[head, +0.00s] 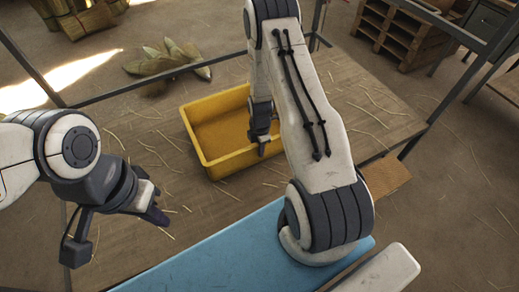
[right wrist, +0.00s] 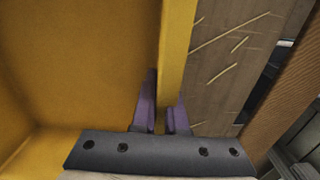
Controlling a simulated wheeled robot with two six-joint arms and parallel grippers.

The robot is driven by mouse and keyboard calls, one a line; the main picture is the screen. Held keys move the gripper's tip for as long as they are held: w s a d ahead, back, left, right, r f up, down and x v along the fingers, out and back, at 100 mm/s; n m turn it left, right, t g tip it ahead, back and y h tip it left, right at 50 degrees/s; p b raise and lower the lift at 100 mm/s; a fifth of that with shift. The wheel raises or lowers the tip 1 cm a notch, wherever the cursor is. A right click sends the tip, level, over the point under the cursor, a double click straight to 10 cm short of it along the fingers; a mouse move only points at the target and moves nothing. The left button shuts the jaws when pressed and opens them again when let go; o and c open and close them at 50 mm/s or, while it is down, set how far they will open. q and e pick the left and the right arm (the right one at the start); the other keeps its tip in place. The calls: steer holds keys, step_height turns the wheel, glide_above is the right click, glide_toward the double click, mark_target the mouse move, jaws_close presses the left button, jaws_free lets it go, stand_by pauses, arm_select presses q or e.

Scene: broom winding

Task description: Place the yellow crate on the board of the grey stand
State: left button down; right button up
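The yellow crate (head: 213,165) is at the middle of the head view, over a straw-strewn wooden board (head: 345,90) edged by grey metal bars. It looks upright and empty; I cannot tell whether its base touches the board. My right gripper (head: 262,146) is at the crate's right wall. In the right wrist view my right gripper (right wrist: 161,118) has one purple finger inside the crate (right wrist: 80,60) and one outside, close together with the wall between them. My left gripper (head: 158,215) is left of the crate, apart from it; its finger gap is unclear.
A blue panel (head: 215,252) lies in front of the board, with a small brown wooden piece (head: 387,178) beside it. Dry leaves (head: 170,60) lie behind the crate. Pallets (head: 405,32) stand at the back right. Grey bars border the board.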

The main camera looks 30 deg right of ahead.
steer(key=o, duration=0.4)
steer(key=shift+c, duration=0.2)
